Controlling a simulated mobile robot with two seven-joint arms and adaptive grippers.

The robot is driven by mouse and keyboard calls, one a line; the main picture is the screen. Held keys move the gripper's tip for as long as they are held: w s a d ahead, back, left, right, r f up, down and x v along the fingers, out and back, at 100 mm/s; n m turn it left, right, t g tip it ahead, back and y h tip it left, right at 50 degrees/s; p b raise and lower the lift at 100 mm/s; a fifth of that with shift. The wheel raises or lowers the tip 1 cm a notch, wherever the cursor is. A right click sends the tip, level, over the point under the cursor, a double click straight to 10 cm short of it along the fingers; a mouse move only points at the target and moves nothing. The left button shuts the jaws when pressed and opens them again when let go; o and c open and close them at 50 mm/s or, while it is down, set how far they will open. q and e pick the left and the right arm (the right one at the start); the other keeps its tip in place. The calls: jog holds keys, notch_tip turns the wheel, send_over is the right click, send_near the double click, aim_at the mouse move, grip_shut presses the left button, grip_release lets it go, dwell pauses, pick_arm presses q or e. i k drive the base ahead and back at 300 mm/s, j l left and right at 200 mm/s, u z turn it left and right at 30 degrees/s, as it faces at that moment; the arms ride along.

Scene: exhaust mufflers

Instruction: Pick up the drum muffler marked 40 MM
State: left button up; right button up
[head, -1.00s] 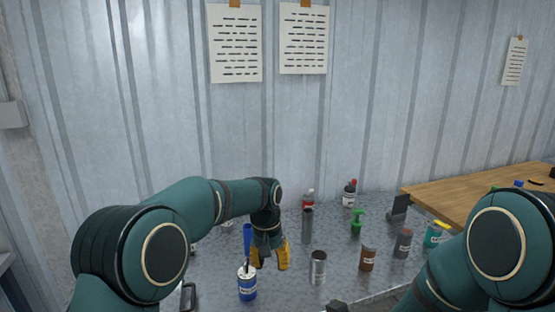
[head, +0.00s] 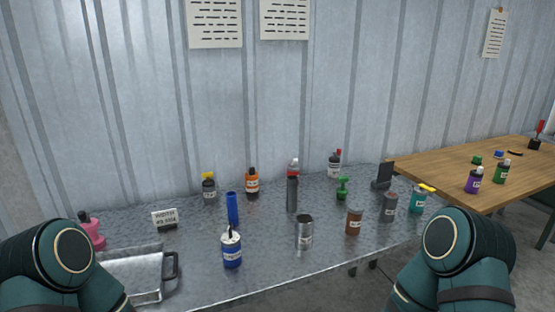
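Several canister-like items stand on the grey metal table (head: 270,270); their labels are too small to read, so I cannot tell which is marked 40 MM. A shiny steel cylinder (head: 304,231) with a pale label stands near the front middle. A rusty brown cylinder (head: 354,221) and a grey cylinder (head: 388,208) stand to its right. A taller dark cylinder (head: 292,195) stands behind, partly covering a red-labelled bottle (head: 293,170). My two arms show at the lower left and lower right corners. Both grippers are out of view.
A blue labelled can (head: 231,252) and an upright blue tube (head: 232,208) stand left of the steel cylinder. A silver tray (head: 135,275), a small sign (head: 165,219) and a pink bottle (head: 91,232) are at left. A wooden table (head: 465,165) adjoins at right.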

aim_at(390, 199)
jog(key=i+l+u, duration=0.2)
jog(key=l+u, duration=0.2)
jog(key=l, duration=0.75)
jog(key=l+u, duration=0.4)
jog(key=l, duration=0.8)
